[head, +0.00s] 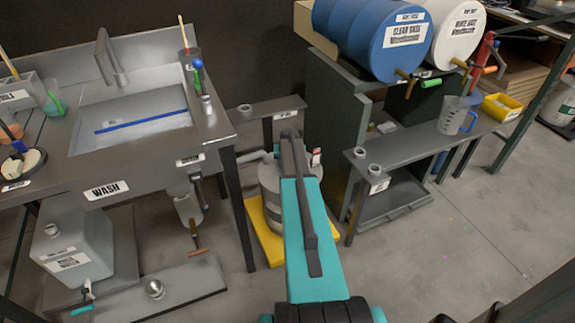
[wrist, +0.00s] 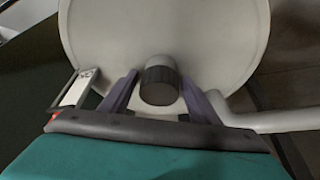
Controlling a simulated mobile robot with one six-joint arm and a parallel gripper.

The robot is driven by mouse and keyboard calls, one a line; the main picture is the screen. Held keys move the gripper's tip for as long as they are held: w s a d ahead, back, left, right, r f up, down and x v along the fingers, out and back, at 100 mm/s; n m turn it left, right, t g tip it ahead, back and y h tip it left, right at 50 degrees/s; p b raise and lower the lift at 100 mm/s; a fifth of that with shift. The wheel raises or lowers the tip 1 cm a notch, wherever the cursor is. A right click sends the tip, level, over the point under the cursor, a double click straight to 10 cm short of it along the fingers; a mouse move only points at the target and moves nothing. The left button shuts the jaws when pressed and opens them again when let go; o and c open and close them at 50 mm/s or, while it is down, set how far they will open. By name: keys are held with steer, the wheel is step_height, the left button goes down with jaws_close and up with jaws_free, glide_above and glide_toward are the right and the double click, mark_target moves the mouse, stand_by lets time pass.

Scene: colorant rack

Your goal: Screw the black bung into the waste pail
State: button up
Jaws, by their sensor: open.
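The black bung (wrist: 159,80) is a short dark cylinder with a ribbed side. In the wrist view it stands at the middle of the pale round top of the waste pail (wrist: 215,40). I cannot tell how deep it sits. My gripper (wrist: 158,90) is open, with one purple-grey finger on each side of the bung and a visible gap to each. In the head view the grey pail (head: 270,190) stands on a yellow base (head: 258,222). My teal arm hides much of the pail, and the bung is hidden there.
A pale pipe (wrist: 270,121) runs out from the pail's right side in the wrist view. The wash sink bench (head: 150,150) stands left of the pail. A low grey bench (head: 420,145) and the blue drum (head: 360,35) stand to the right. Open floor (head: 480,220) lies at the right.

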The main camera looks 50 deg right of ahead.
steer(key=shift+n+t+y, duration=0.3)
steer(key=shift+n+y, duration=0.15)
steer(key=shift+n, duration=0.95)
steer(key=shift+n+t+y, duration=0.3)
steer(key=shift+n+y, duration=0.15)
steer(key=shift+n, duration=0.95)
steer(key=shift+a+n+y+b, duration=0.1)
steer(key=shift+n+y+b, duration=0.5)
steer(key=shift+n, duration=0.95)
steer(key=shift+n+y+b, duration=0.45)
steer(key=shift+n+y, duration=0.15)
steer(key=shift+n, duration=0.95)
steer(key=shift+c, duration=0.4)
steer(key=c, duration=1)
steer(key=shift+o, duration=0.4)
steer(key=shift+m+h, duration=0.5)
steer(key=shift+m, duration=0.7)
steer(key=shift+m+h+p, duration=0.4)
steer(key=shift+m+h, duration=0.4)
steer(key=shift+m, duration=1.3)
steer(key=shift+m+g+h+p, duration=0.4)
steer(key=shift+m+h, duration=0.2)
steer(key=shift+m, duration=1.3)
steer(key=shift+f+m+g+h, duration=0.1)
steer(key=shift+m+g+h, duration=0.35)
steer(key=shift+m, duration=1.15)
